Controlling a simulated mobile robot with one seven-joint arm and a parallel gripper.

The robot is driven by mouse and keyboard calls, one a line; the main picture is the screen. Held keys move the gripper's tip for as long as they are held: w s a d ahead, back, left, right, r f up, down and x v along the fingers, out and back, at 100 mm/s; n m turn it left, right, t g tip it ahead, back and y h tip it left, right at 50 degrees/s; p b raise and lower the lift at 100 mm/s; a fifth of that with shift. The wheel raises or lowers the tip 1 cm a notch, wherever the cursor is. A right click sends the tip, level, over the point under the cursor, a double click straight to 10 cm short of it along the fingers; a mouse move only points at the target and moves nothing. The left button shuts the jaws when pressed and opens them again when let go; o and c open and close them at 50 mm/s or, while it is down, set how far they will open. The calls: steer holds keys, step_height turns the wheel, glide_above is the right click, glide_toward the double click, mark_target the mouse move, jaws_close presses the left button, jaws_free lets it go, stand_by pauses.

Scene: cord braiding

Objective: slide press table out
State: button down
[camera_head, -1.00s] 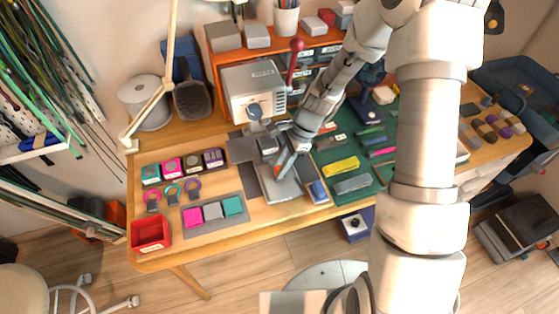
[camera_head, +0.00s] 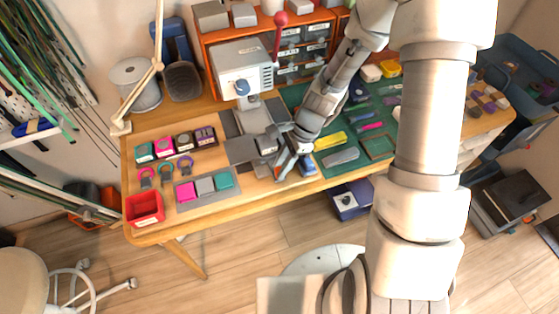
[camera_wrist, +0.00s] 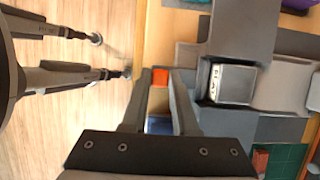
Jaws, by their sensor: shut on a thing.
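The grey press (camera_head: 240,68) stands on the wooden workbench, with a red-knobbed lever at its right. Its press table, a grey plate (camera_wrist: 182,58), lies in front of the press, clear of the head. A metal block with raised letters (camera_wrist: 232,83) sits on it; the block also shows in the head view (camera_head: 265,144). My gripper (camera_wrist: 159,82) is at the front end of the table, near the bench's front edge. Its two fingers are closed around a small orange-red part (camera_wrist: 159,76), which they partly hide. The exact contact is hard to see.
A green mat (camera_head: 335,135) with tools lies right of my gripper. A grey tray (camera_head: 206,199) with coloured blocks and a red bin (camera_head: 145,209) are at the left. An orange drawer cabinet (camera_head: 208,50) stands behind. Open floor lies in front of the bench.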

steer(key=shift+s+d, duration=0.15)
steer(key=shift+s, duration=0.3)
steer(key=c, duration=0.7)
jaws_free()
steer(key=p+v, duration=0.3)
steer(key=v, duration=1.4)
steer(key=shift+d+r, duration=0.15)
